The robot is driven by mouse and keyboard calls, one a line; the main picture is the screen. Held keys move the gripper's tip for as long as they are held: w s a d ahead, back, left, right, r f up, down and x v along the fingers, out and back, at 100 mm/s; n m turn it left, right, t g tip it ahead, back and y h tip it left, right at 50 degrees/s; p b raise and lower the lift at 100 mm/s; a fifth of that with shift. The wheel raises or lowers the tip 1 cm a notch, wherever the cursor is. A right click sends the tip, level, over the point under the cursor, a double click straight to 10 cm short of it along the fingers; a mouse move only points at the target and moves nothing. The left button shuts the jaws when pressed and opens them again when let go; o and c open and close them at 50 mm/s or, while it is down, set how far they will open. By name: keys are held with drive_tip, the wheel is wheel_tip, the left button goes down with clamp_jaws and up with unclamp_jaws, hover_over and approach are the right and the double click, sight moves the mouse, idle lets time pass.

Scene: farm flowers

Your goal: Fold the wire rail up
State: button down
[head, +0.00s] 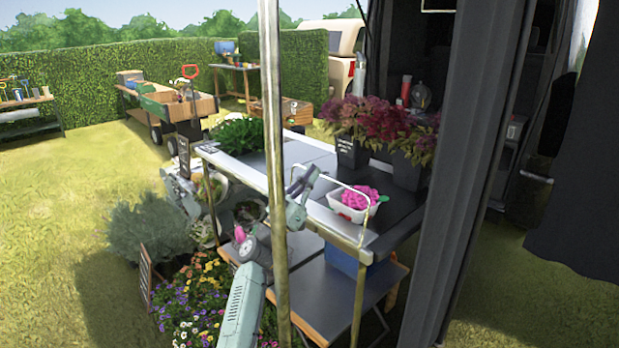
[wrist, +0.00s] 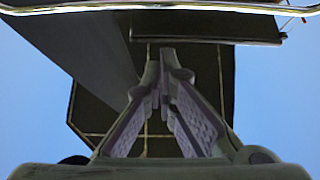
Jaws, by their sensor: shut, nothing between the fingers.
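The wire rail (head: 335,179) is a thin pale bar with bent ends at the front right edge of the table (head: 276,188). In the head view its long bar shows above the tabletop edge, with one end running down by the table's front corner. My gripper (head: 311,174) is shut and empty by the rail's left end, and I cannot tell whether it touches it. In the wrist view the shut fingers (wrist: 166,52) point up the picture, and a shiny bar that looks like the rail (wrist: 150,8) crosses the top, beyond the fingertips.
A white bowl of pink flowers (head: 354,203) stands just behind the rail. Dark pots of purple plants (head: 388,140) stand farther back. A metal post (head: 272,120) stands in front of the table, partly hiding it. Flowers (head: 196,300) crowd the ground at lower left.

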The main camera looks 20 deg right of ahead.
drive_tip(key=s+a+r+b, duration=0.2)
drive_tip(key=s+a+r, duration=0.1)
drive_tip(key=a, duration=0.6)
drive_tip(key=shift+r, duration=0.4)
drive_tip(key=shift+s, duration=0.1)
